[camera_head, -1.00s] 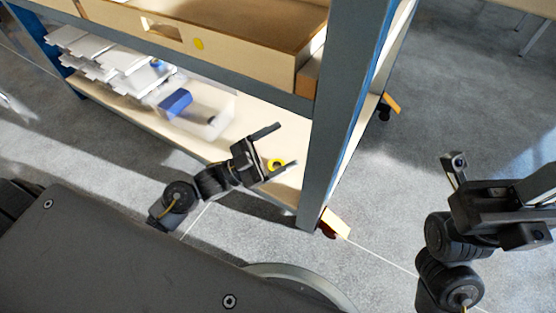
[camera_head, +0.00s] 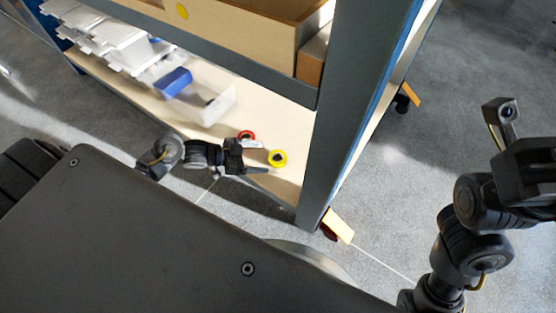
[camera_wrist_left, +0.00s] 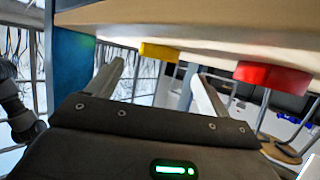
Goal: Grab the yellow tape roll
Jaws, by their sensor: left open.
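The yellow tape roll (camera_head: 278,158) lies flat on the lower wooden shelf, near the grey post. A red tape roll (camera_head: 247,136) lies left of and behind it. My left gripper (camera_head: 264,158) is open at the shelf's front edge, its fingers pointing at the yellow roll. In the left wrist view, which looks upside down, the yellow roll (camera_wrist_left: 160,52) shows between the two open fingers (camera_wrist_left: 160,75), beyond their tips. The red roll (camera_wrist_left: 272,75) is off to the right there. My right gripper (camera_head: 505,120) is at the right edge, partly cut off, away from the shelf.
The grey post (camera_head: 345,120) stands close to the right of the yellow roll. A clear bin (camera_head: 212,105) with a blue item (camera_head: 174,82) and stacked white trays (camera_head: 110,40) are further left on the shelf (camera_head: 275,110). An upper wooden drawer (camera_head: 235,30) overhangs.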

